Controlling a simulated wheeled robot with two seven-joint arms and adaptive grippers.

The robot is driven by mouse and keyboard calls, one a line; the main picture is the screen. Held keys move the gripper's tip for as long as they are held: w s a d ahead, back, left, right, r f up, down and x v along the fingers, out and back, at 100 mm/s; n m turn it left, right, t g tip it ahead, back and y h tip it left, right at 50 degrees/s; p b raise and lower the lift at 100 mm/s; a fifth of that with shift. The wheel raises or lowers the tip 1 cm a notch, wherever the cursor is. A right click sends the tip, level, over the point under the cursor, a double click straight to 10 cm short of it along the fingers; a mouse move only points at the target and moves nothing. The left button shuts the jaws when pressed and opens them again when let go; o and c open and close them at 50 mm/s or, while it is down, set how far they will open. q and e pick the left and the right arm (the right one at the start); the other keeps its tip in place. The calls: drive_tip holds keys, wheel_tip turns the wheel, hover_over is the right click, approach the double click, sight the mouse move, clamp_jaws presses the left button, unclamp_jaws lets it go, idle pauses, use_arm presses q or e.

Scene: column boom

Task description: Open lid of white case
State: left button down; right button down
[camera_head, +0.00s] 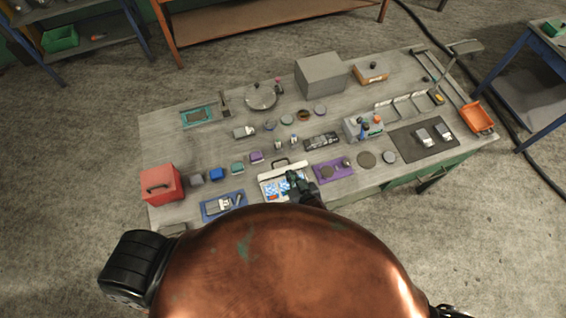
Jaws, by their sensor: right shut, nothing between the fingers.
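The white case (269,179) is at the front middle of the workbench, with a dark handle (281,162) at its far side. Its blue, white and red inside shows, so the lid looks raised, seen nearly edge-on as a pale strip along the far side. The exact lid angle is too small to tell. My right gripper (294,179) is dark, shut and empty, over the right part of the case and hiding some of it. I cannot tell whether it touches the lid. My left gripper is not in view.
A purple tray (346,176) stands close on the right of the case and a blue tray (209,208) on its left. A red box (160,184) is at the bench's left end. Small coloured boxes and a round pan (261,97) lie behind. A grey box (321,73) stands at the back.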

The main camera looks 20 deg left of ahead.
drive_tip(key=p+x, duration=0.1)
drive_tip(key=x, duration=0.9)
drive_tip(key=shift+w+a+f, duration=0.1)
drive_tip(key=shift+w, duration=0.05)
drive_tip(key=w+a, duration=0.2)
drive_tip(key=w, duration=0.1)
drive_tip(key=shift+f, duration=0.1)
drive_tip(key=shift+s+d, duration=0.1)
